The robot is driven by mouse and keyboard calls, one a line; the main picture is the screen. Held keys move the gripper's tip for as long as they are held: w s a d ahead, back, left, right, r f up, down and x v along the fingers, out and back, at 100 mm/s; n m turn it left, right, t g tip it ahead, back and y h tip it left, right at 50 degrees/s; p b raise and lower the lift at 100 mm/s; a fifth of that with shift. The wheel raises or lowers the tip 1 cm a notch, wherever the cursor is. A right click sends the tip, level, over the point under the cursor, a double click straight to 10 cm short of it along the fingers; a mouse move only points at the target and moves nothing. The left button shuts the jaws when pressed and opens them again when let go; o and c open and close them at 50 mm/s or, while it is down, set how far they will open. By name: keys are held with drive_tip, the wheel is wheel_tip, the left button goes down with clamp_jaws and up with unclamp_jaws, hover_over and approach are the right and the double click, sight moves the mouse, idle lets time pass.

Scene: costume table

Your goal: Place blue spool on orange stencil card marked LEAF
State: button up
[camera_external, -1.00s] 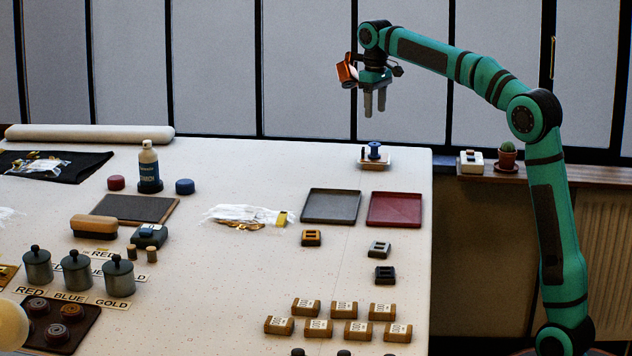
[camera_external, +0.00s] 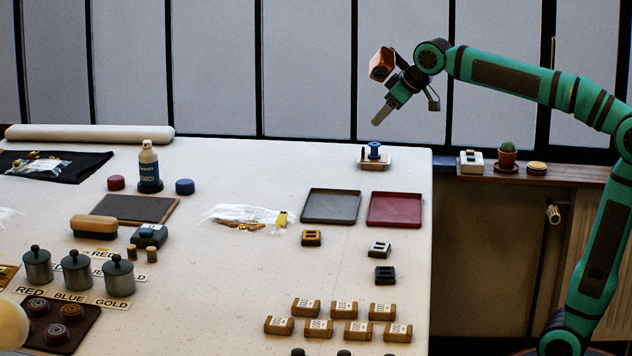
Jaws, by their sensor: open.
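A blue spool (camera_external: 374,149) stands upright on a small pale stand (camera_external: 366,165) near the table's far right edge. My gripper (camera_external: 381,115) is open and empty, above and a little right of the spool, tilted with its fingers pointing down and left. It is clear of the spool and the table. I cannot make out an orange stencil card marked LEAF in this view.
A grey tray (camera_external: 331,206) and a dark red tray (camera_external: 395,209) lie in front of the spool's stand. A clear bag (camera_external: 245,215) lies left of them. Open table lies left of the stand.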

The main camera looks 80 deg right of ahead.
drive_tip(key=s+a+f+n+t+y, duration=0.1)
drive_tip(key=s+a+t, duration=0.4)
drive_tip(key=s+a, duration=0.5)
drive_tip(key=s+a+f+n+t+y, duration=0.1)
drive_tip(key=s+a+t, duration=0.4)
drive_tip(key=s+a, duration=0.6)
wheel_tip(320, 180, down, 2)
drive_tip(key=shift+a+n+y, duration=0.2)
drive_tip(key=shift+n+y, duration=0.2)
drive_tip(key=shift+n, duration=0.1)
